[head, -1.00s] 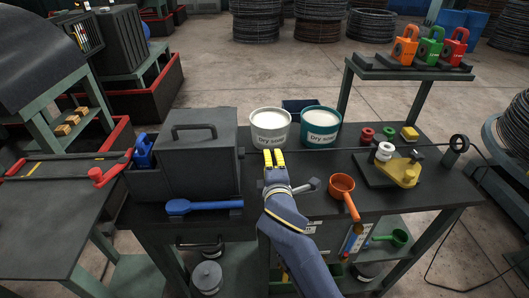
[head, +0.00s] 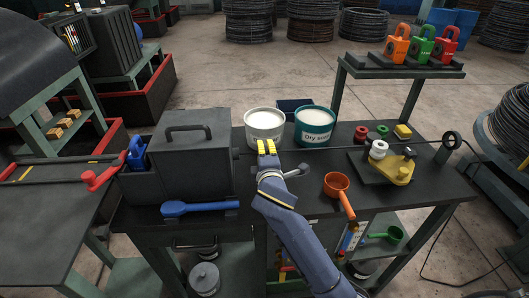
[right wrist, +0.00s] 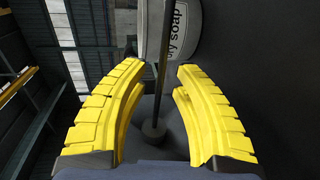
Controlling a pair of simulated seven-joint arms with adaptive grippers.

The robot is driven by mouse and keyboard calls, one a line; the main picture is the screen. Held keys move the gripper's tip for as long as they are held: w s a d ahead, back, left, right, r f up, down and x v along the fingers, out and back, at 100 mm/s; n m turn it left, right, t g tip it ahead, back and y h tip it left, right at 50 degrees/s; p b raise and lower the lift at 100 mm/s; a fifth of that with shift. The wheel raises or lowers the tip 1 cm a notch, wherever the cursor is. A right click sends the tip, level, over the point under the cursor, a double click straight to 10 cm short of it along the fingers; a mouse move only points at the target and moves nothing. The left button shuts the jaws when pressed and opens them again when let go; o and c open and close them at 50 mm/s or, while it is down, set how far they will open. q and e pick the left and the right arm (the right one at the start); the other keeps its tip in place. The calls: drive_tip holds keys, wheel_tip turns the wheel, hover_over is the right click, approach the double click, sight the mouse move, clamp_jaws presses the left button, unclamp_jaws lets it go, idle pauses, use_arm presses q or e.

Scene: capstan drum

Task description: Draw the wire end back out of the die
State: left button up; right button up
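The wire (head: 345,148) runs as a thin dark line across the bench, from a ring guide (head: 451,140) at the right towards the closed dark box (head: 190,160) at the left. My right gripper (head: 267,146) is at the wire near the box's right side, in front of the white soap bucket (head: 265,124). In the right wrist view the yellow fingers stand apart, with a dark rod (right wrist: 163,60), which looks like the wire, between them and a short knob at its lower end. The die itself cannot be made out. My left gripper is not in view.
A teal dry soap bucket (head: 314,126) stands behind the wire. An orange ladle (head: 338,190), a blue scoop (head: 200,207) and a yellow-fitted block (head: 390,167) with white rollers lie on the bench. A grey lever (head: 297,171) is close beside my gripper.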

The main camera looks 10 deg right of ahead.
clamp_jaws()
idle(0.3)
